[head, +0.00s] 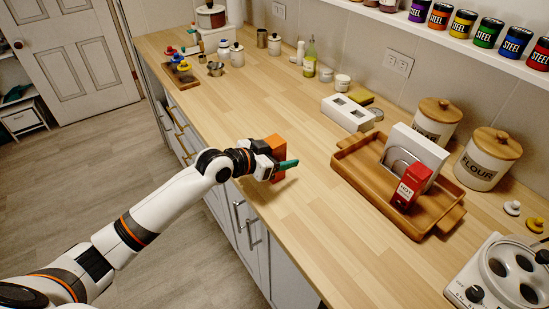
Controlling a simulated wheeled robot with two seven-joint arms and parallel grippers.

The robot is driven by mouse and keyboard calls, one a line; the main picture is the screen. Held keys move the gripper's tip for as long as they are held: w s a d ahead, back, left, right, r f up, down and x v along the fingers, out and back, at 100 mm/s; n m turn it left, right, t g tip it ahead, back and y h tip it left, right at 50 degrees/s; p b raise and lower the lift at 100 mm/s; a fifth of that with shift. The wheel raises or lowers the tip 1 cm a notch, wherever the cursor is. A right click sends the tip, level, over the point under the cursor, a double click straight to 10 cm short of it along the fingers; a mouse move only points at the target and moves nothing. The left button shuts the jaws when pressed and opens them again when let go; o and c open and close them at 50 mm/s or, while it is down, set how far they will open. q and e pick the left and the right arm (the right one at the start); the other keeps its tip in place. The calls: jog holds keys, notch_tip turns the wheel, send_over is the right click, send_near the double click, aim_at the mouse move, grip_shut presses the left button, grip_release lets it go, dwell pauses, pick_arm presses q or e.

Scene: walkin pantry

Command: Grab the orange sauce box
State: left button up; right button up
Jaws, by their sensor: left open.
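The orange box (276,144) stands on the wooden counter near its front edge, partly hidden by my left gripper. My left gripper (280,164) is open and right at the box. One finger with a green face shows in front of the box and points right. The other finger is hard to make out, and I cannot tell whether either finger touches the box. My right gripper is not in view.
A wooden tray (354,169) to the right holds a red box labelled HOT (411,186) and a white holder (421,146). Flour canisters (487,160) stand behind it. The counter (305,215) between the orange box and the tray is clear.

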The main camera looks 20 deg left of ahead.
pick_arm(q)
jog(key=c, duration=1.2)
jog(key=shift+r, duration=0.1)
